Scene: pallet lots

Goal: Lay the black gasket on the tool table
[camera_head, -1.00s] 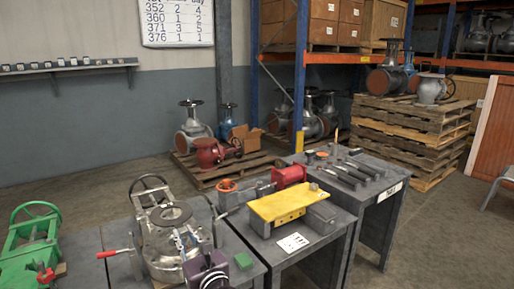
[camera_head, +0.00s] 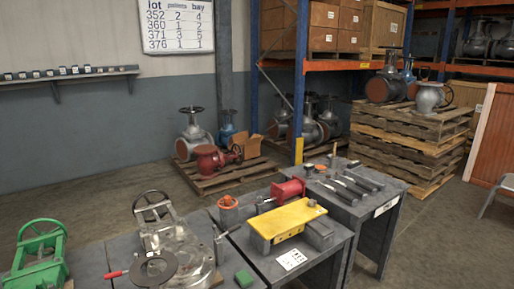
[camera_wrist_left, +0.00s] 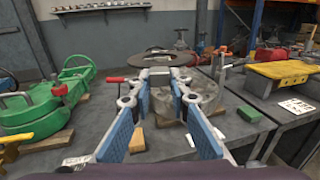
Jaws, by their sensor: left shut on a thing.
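The black gasket (camera_head: 150,281) is a flat dark ring with a round hole, at the bottom of the head view, in front of the grey metal valve body (camera_head: 190,250). In the left wrist view the gasket (camera_wrist_left: 130,60) lies across the tips of my left gripper (camera_wrist_left: 158,74), which is shut on its near edge and holds it up. The left gripper is not visible in the head view. The tool table (camera_head: 357,209), dark grey with a white label, stands to the right, with several dark-handled tools on it. My right gripper is not in view.
A green valve (camera_head: 40,258) and a green block (camera_head: 244,279) are at the front. Stacked pallets (camera_head: 409,150) stand behind the tool table.

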